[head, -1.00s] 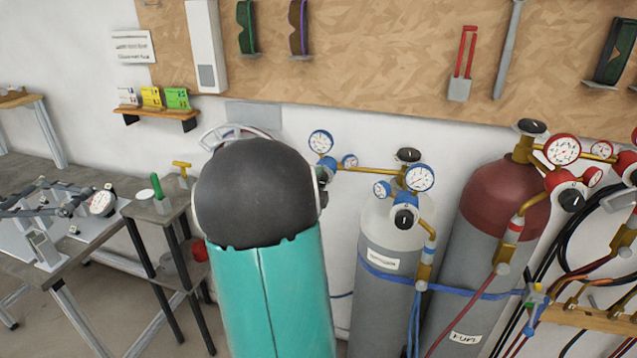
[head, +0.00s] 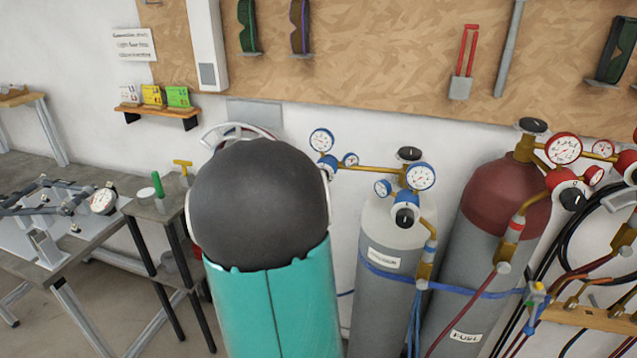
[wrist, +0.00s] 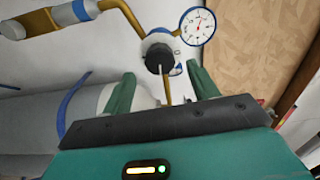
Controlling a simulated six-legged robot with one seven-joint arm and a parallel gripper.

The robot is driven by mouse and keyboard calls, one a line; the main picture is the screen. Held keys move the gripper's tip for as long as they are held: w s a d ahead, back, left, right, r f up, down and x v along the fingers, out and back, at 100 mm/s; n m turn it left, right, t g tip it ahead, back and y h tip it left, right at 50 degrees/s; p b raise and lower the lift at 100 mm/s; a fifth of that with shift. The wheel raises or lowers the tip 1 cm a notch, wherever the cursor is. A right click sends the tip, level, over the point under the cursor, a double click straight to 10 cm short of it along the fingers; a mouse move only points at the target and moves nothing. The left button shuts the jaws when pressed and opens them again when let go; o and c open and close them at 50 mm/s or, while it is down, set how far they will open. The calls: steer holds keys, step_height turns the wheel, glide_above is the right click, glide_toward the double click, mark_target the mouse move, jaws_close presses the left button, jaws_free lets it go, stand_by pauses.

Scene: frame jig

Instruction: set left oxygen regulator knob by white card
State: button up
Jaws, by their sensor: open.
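The black regulator knob (wrist: 160,58) sits on a blue-and-white regulator body in the wrist view, beside a white gauge (wrist: 197,25). My gripper (wrist: 161,74) is open, with its two green fingers apart on either side below the knob and nothing between them. No contact with the knob shows. In the head view my arm hides the gripper and most of the left oxygen regulator; its blue-rimmed gauge (head: 321,140) shows. The white card (head: 129,95) stands at the left end of a small wall shelf, its marks too small to read.
A second blue-gauged regulator (head: 420,176) with a black knob (head: 405,215) stands right of my arm on a grey cylinder (head: 385,285). A red-topped cylinder (head: 505,200) is farther right. Yellow (head: 152,95) and green (head: 178,97) cards share the shelf. A bench (head: 60,240) stands left.

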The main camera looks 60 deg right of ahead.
steer(key=s+a, duration=0.1)
steer(key=a, duration=0.8)
steer(key=shift+s+a, duration=0.2)
steer(key=shift+s, duration=0.05)
